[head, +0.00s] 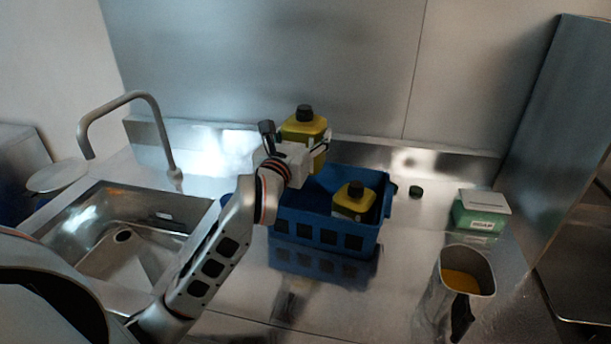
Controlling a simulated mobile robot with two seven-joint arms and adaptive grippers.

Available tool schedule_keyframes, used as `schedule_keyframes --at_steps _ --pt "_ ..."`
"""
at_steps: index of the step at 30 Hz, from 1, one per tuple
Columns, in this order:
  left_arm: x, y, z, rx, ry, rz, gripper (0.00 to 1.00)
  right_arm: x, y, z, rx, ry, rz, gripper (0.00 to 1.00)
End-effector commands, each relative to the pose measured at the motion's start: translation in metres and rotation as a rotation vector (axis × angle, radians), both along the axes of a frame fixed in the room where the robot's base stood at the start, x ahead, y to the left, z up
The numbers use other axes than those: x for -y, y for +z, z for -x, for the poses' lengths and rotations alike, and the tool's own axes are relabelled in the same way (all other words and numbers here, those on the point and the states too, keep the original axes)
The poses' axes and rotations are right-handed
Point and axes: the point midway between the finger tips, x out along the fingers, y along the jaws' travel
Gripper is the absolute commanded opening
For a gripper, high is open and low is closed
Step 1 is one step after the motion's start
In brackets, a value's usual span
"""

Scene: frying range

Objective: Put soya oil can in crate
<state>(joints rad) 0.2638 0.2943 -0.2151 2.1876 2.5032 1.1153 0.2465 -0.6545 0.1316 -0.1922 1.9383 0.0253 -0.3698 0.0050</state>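A yellow soya oil can (304,127) with a dark cap is upright at the back left of the blue crate (322,237). My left gripper (296,143) is at this can, with a finger on each side, and appears shut on it. The can seems raised at about the crate's rear left rim; its lower part is hidden behind my gripper and wrist. A second yellow can (354,206) with a dark cap stands inside the crate, at its right end. The crate's left end is partly hidden by my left arm. My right gripper is not in view.
A sink (125,240) with a tall curved tap (160,125) is at the left. A green box (481,213) and a metal container with yellow contents (465,273) stand right of the crate.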

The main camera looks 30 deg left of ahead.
Motion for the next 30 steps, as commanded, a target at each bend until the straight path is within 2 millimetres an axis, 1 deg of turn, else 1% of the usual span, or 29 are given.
schedule_keyframes --at_steps 1,3,6,13,18,23,30 --pt "0.0 -0.016 0.0 -0.006 0.001 0.001 0.32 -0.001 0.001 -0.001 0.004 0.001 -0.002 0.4" --pt "0.0 -0.031 0.0 -0.005 0.001 0.001 0.32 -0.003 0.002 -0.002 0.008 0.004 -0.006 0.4" --pt "0.0 -0.048 0.0 -0.002 0.002 -0.001 0.32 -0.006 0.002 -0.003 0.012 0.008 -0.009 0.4" --pt "0.0 -0.065 0.0 0.0 0.001 0.0 0.32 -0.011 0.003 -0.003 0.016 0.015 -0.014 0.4" --pt "0.0 -0.091 0.0 -0.003 0.001 0.002 0.32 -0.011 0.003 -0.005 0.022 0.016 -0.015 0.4" --pt "0.0 -0.104 0.0 0.0 0.001 0.001 0.32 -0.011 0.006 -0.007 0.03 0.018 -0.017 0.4" --pt "0.0 -0.103 0.0 0.002 0.0 0.0 0.32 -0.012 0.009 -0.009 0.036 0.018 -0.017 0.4"
